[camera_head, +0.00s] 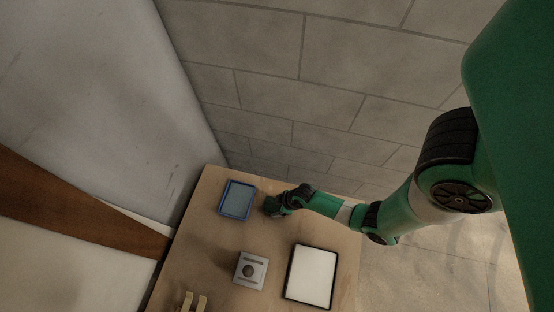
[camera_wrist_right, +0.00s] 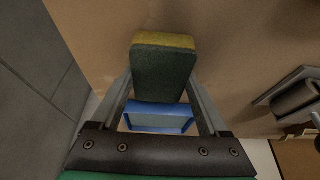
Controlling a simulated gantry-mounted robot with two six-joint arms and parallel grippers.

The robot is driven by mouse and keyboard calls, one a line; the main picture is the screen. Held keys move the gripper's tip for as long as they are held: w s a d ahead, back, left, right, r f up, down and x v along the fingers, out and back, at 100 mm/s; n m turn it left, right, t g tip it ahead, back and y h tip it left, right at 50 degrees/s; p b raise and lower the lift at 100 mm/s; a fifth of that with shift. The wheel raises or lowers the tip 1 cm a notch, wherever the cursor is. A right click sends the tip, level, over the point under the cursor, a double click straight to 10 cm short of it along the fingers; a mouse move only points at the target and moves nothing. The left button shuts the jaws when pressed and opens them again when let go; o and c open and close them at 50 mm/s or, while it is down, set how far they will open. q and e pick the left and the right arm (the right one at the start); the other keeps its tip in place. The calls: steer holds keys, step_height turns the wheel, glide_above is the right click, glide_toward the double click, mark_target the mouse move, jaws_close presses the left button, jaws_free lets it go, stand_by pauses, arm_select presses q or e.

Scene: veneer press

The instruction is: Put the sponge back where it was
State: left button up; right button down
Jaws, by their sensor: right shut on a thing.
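The sponge (camera_wrist_right: 163,72), dark green with a yellow layer along its far edge, is between the fingers of my right gripper (camera_wrist_right: 161,84) in the right wrist view. The fingers are shut on its two sides. A blue tray (camera_wrist_right: 160,112) shows between the fingers, nearer the wrist than the sponge. In the head view my right gripper (camera_head: 272,205) is just right of the blue tray (camera_head: 238,200), near the table's back edge. The sponge cannot be told apart from the dark gripper there. My left gripper is not in view.
Tan strips (camera_head: 193,301) show at the front edge. A block wall (camera_head: 270,90) stands behind the table.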

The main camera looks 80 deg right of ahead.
steer(key=shift+f, duration=0.1)
jaws_free()
steer(key=shift+r, duration=0.35)
steer(key=p+v, duration=0.2)
steer(key=v, duration=0.5)
steer(key=shift+s, duration=0.1)
